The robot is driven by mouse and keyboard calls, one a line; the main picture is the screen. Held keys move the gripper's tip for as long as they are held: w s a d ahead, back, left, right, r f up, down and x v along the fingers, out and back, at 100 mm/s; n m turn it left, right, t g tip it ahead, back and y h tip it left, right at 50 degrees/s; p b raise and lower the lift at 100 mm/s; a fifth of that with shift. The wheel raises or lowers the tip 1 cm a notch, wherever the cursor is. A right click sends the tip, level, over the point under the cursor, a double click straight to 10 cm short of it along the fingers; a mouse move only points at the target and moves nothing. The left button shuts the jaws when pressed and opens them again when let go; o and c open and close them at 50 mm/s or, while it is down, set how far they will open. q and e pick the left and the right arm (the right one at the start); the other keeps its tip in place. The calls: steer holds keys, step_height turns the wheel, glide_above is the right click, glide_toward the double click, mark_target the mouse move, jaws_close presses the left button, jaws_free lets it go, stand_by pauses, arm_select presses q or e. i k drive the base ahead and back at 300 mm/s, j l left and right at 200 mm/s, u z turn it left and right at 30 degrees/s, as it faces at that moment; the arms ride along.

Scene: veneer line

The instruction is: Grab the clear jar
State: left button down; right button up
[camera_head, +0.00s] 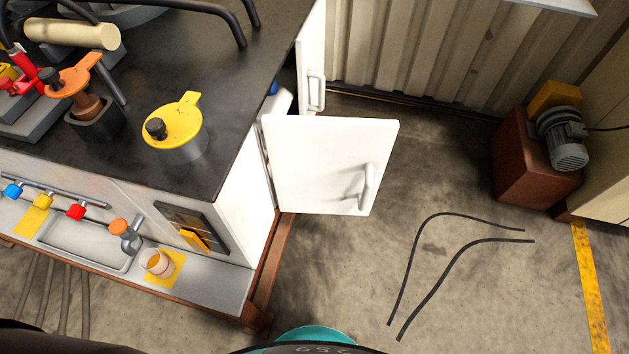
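A small clear jar (158,263), orange-tinted, stands on a yellow square pad (172,279) on the pale ledge at the front of the workstation, at the lower left. It is just right of a grey sink and below a tap with an orange knob. Nothing covers it. Neither of my grippers shows in this view, so I cannot see whether they are open or shut.
A white cabinet door (330,150) stands open over the floor at the workstation's right side. A yellow-lidded pot (174,130) sits on the dark worktop (225,75). Two dark hoses or rods (425,270) lie on the floor. A motor (562,137) stands far right.

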mark_target(152, 261)
steer(key=u, duration=1.95)
steer(key=z, duration=0.55)
steer(key=k+j+z, duration=0.1)
steer(key=j+z, duration=0.25)
steer(key=k+j+z, duration=0.1)
steer(key=z, duration=0.2)
steer(key=k+j+z, duration=0.2)
steer(key=z, duration=0.15)
